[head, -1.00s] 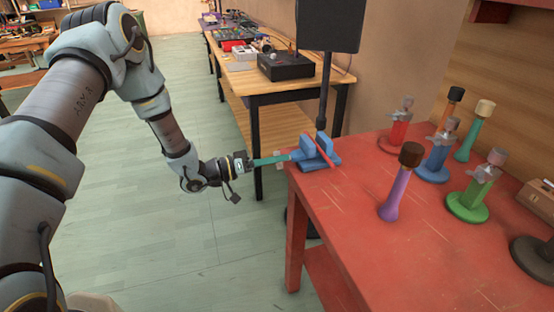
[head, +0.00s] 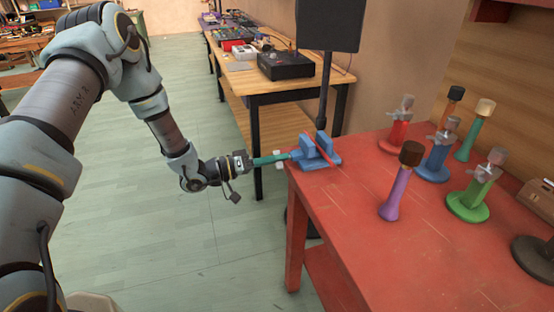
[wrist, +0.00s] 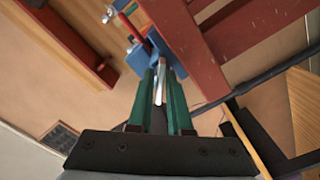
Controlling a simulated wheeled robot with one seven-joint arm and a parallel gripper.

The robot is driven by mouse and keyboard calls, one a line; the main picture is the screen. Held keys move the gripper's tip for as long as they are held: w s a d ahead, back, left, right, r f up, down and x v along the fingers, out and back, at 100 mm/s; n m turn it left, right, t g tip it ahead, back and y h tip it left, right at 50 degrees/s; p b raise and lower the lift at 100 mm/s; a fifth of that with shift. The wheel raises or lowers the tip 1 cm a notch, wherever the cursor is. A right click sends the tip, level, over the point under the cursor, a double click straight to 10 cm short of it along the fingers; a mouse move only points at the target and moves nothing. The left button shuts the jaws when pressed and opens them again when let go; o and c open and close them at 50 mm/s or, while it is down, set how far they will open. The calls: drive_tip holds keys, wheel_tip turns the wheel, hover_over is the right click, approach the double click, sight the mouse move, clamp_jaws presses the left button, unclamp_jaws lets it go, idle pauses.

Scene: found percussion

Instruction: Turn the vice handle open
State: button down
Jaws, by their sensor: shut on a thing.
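In the wrist view my gripper (wrist: 162,70) is shut on the vice handle, a pale metal bar (wrist: 159,84) between the two fingers. The fingers hide part of the handle. Small pale handle ends show beside the fingertips in the head view.
The red table (head: 350,215) carries several coloured stands and a purple one with a brown top (head: 400,180). A black stand (head: 324,95) rises just behind the vice. A wooden bench (head: 255,82) with gear is behind. The green floor under my arm is clear.

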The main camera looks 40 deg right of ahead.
drive_tip(key=n, duration=0.5)
drive_tip(key=shift+f, duration=0.1)
drive_tip(key=shift+n, duration=0.4)
drive_tip(key=c, duration=0.9)
unclamp_jaws()
drive_tip(key=shift+o, duration=0.2)
